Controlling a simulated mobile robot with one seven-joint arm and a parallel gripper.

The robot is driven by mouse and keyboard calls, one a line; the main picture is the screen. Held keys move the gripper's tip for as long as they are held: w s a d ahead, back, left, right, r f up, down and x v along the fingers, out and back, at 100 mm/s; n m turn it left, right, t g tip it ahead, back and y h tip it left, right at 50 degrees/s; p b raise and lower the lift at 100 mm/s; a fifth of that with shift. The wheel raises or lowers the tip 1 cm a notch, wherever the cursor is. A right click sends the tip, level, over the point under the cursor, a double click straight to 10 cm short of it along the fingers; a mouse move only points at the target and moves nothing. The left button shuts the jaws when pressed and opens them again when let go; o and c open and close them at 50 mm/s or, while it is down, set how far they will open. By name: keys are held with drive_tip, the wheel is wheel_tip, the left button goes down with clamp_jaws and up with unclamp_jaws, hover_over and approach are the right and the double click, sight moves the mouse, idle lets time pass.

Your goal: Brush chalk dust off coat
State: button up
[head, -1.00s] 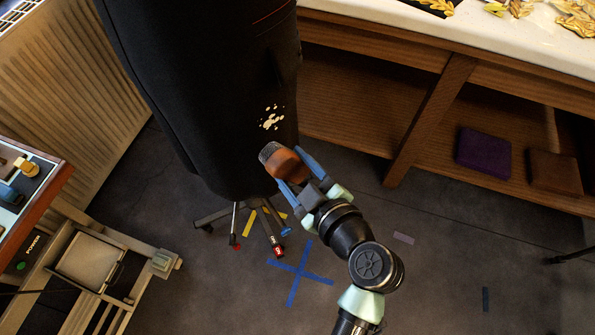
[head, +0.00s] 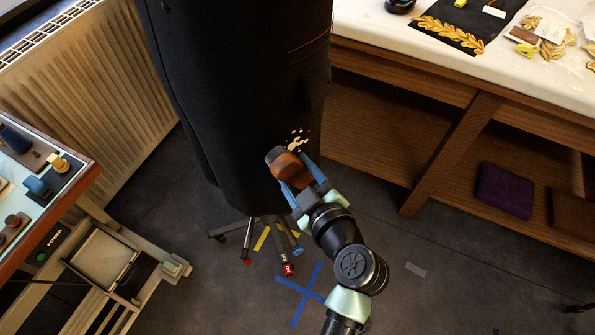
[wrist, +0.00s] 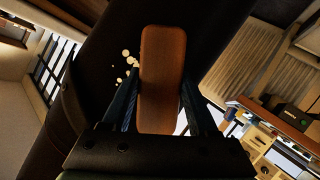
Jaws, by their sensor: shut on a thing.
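The dark coat (head: 235,90) hangs on a stand and fills the upper middle of the head view. A patch of pale chalk spots (head: 298,138) lies low on its right side; the spots also show in the wrist view (wrist: 125,56), left of the brush. My gripper (head: 296,180) is shut on a brown wooden brush (head: 288,170) with dark grey bristles. The brush is just below and left of the chalk spots in the head view and partly covers the coat. I cannot tell whether the bristles touch the cloth. In the wrist view the brush back (wrist: 162,75) hides the cloth behind it.
A white-topped table (head: 400,50) with gold trim pieces stands at the right, with a purple folded item (head: 504,190) on its lower shelf. A ribbed radiator (head: 95,85) and a small workbench (head: 75,205) are at the left. The stand's legs (head: 262,240) spread below the coat.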

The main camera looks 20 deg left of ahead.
drive_tip(key=shift+w+a+b, duration=0.2)
drive_tip(key=shift+w+a, duration=0.2)
drive_tip(key=shift+a, duration=0.25)
drive_tip(key=shift+w+a+b, duration=0.15)
drive_tip(key=shift+w+a, duration=0.2)
drive_tip(key=shift+a, duration=0.25)
idle(0.4)
drive_tip(key=shift+w+d+b, duration=0.55)
drive_tip(key=shift+w+b, duration=0.1)
drive_tip(key=shift+w, duration=0.2)
drive_tip(key=shift+w+d+b, duration=0.55)
drive_tip(key=shift+w+b, duration=0.1)
drive_tip(key=shift+w, duration=0.15)
drive_tip(key=shift+w+d+b, duration=0.55)
drive_tip(key=shift+w+b, duration=0.1)
drive_tip(key=shift+w, duration=0.1)
drive_tip(key=shift+w+d+b, duration=0.5)
drive_tip(key=shift+w+b, duration=0.15)
drive_tip(key=shift+w, duration=0.1)
drive_tip(key=shift+a, duration=0.1)
